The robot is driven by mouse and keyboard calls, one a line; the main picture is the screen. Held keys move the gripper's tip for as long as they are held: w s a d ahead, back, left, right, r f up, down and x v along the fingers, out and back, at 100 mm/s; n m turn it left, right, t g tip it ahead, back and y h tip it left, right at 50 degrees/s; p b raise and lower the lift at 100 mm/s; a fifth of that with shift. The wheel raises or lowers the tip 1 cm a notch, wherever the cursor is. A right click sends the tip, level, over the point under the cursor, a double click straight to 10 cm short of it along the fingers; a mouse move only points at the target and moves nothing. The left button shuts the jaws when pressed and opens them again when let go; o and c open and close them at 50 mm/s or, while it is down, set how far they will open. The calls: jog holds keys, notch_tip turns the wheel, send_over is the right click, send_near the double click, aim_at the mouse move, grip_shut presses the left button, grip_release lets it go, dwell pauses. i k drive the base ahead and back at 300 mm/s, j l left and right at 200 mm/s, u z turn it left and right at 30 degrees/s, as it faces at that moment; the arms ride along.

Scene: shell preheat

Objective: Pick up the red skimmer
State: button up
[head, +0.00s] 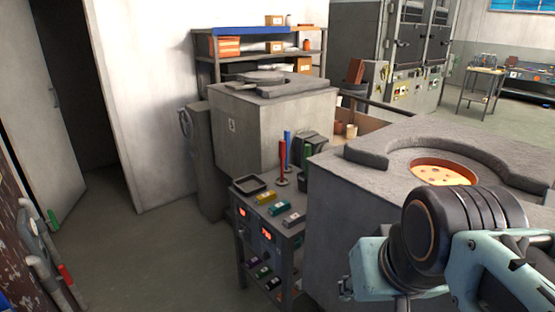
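An upright tool with a red handle (282,155) stands at the back of a small metal cart. It looks like the red skimmer, but its lower end is too small to make out. A tool with a blue handle (288,143) stands right behind it, and a green one (306,154) is to its right. My arm reaches in from the lower right, in front of the near furnace and well to the right of the red handle. The fingers of my gripper do not show, and nothing held is visible.
The cart (240,270) carries a dark tray (250,184), several coloured blocks and red displays. A grey furnace block (270,130) stands behind it. The near furnace (340,215), with a glowing opening (443,172), is to its right. Open floor (160,260) lies left of the cart.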

aim_at(282, 182)
jog(key=i+j, duration=0.6)
jog(key=i, duration=0.15)
jog(key=i+j, duration=0.6)
jog(key=i, duration=0.15)
jog(key=z, duration=0.05)
